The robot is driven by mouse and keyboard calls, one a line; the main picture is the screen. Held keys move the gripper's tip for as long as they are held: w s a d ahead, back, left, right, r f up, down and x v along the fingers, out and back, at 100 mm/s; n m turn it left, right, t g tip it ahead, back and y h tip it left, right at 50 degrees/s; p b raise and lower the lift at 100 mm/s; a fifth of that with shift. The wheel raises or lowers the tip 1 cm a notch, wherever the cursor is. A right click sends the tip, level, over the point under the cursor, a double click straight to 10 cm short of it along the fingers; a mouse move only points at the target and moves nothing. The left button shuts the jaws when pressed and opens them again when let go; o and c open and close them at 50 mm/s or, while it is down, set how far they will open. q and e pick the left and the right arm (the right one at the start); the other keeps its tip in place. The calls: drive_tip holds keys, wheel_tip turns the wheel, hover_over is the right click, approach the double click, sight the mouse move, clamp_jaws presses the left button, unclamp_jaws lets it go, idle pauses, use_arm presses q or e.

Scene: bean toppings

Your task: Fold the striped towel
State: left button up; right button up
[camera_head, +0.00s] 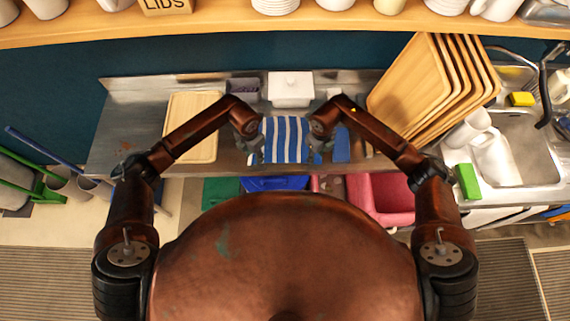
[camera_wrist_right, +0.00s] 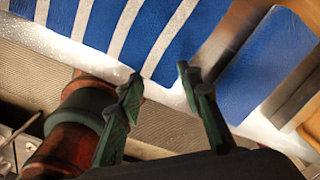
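The blue and white striped towel (camera_head: 285,138) lies flat on the metal counter, with its near edge close to the counter's front edge. It also fills the upper left of the right wrist view (camera_wrist_right: 105,25). My left gripper (camera_head: 254,158) is at the towel's near left corner; whether its fingers are apart is too small to tell. My right gripper (camera_head: 316,157) is at the near right corner.
A plain blue cloth (camera_head: 342,145) lies right of the towel. A white lidded box (camera_head: 291,89) stands behind it. A wooden board (camera_head: 203,148) lies left. Wooden trays (camera_head: 408,85) lean at the right beside the sink (camera_head: 525,145). Bins (camera_head: 378,197) stand below the counter's front edge.

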use_arm(q)
drive_tip(key=shift+f, duration=0.5)
use_arm(e)
drive_tip(key=shift+f, duration=0.5)
use_arm(q)
drive_tip(key=shift+f, duration=0.2)
use_arm(e)
drive_tip(key=shift+f, duration=0.2)
use_arm(q)
drive_tip(key=c, duration=0.6)
use_arm(e)
drive_tip(key=c, duration=0.6)
use_arm(q)
drive_tip(key=shift+f, duration=0.1)
clamp_jaws()
use_arm(e)
drive_tip(key=shift+f, duration=0.15)
clamp_jaws()
use_arm(q)
drive_tip(key=shift+s+a, duration=0.1)
use_arm(e)
drive_tip(key=shift+s+f, duration=0.1)
